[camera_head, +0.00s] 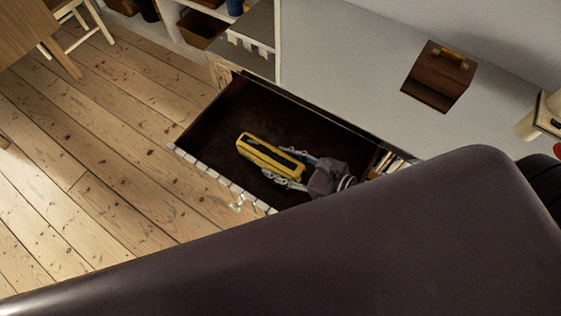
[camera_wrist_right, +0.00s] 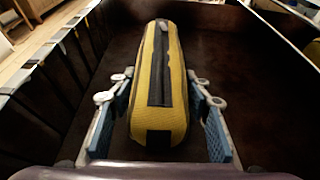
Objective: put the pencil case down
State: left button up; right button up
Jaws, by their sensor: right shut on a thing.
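The pencil case is yellow with a dark strip along its top (camera_head: 262,150). It is inside the open drawer (camera_head: 215,125), which has a dark brown interior. My right gripper (camera_head: 291,167) reaches into the drawer and is shut on the pencil case. In the right wrist view the pencil case (camera_wrist_right: 178,95) lies lengthwise between the two blue-padded fingers, pointing away from the wrist. I cannot tell whether its underside touches the drawer floor. My left gripper is not in view.
The drawer floor beyond the case is bare. A brown wooden box (camera_head: 438,76) stands on the light grey top. Shelves and a chair are at upper left. My own dark arm link covers the foreground.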

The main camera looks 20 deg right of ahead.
jog(key=shift+f+b, duration=0.4)
jog(key=shift+f, duration=0.2)
jog(key=o, duration=1.3)
